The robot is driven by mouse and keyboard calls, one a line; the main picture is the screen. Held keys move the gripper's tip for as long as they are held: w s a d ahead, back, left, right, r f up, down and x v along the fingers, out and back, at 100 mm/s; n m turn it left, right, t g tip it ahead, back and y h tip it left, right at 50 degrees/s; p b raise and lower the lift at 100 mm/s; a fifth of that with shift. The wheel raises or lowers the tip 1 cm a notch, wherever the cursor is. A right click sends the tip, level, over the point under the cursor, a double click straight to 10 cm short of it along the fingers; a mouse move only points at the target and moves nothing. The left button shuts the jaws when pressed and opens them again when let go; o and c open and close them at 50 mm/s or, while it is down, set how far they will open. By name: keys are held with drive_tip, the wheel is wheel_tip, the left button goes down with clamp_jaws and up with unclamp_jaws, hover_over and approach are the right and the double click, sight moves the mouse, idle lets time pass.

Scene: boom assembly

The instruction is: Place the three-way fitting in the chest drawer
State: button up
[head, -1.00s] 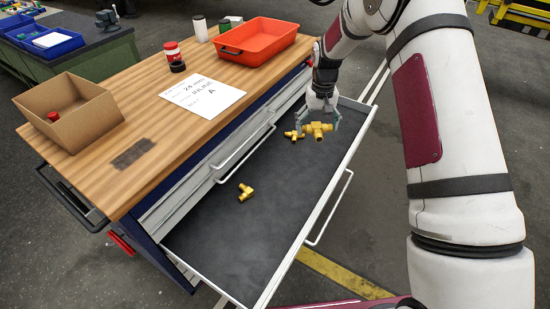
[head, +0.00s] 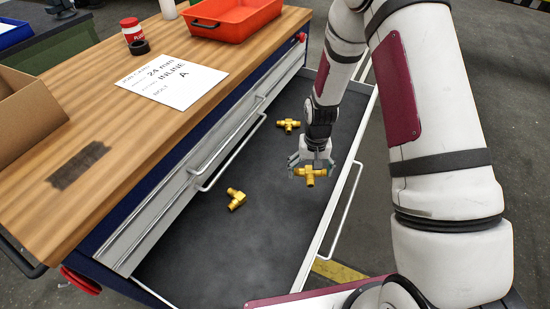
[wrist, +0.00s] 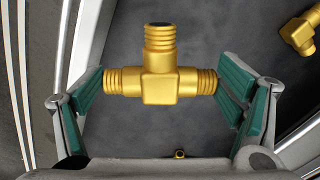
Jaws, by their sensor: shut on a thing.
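My gripper (head: 309,170) is shut on a brass three-way fitting (head: 311,175), inside the outline of the open chest drawer (head: 195,265). In the wrist view the fitting (wrist: 172,85) lies crosswise between the green finger pads, its two side ends against them and its third end pointing up the picture. The gripper is near the drawer's right wall. The fitting appears above the dark drawer floor; the exact gap is hard to tell. Another brass fitting (head: 288,124) lies farther back in the drawer. A brass elbow-like fitting (head: 236,199) lies nearer the cabinet and shows in the wrist view (wrist: 300,32).
The wooden worktop (head: 130,140) beside the drawer carries a job card (head: 173,79), a red tray (head: 235,18), a red-and-white can (head: 133,35) and a cardboard box (head: 30,115). The drawer's near end has bare floor. Drawer handles (head: 345,210) stick out.

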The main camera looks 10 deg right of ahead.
wheel_tip(320, 180, down, 4)
drive_tip(key=w+d+m+b, duration=0.1)
drive_tip(key=w+m+b, duration=0.3)
drive_tip(key=m, duration=0.5)
wheel_tip(320, 180, up, 3)
drive_tip(key=m+b, duration=0.4)
drive_tip(key=m, duration=0.9)
hover_over(299, 178)
wheel_tip(299, 178, down, 10)
drive_tip(key=shift+f+b, duration=0.1)
drive_tip(key=shift+b, duration=0.6)
drive_tip(key=shift+f, duration=0.15)
drive_tip(key=o, duration=1.2)
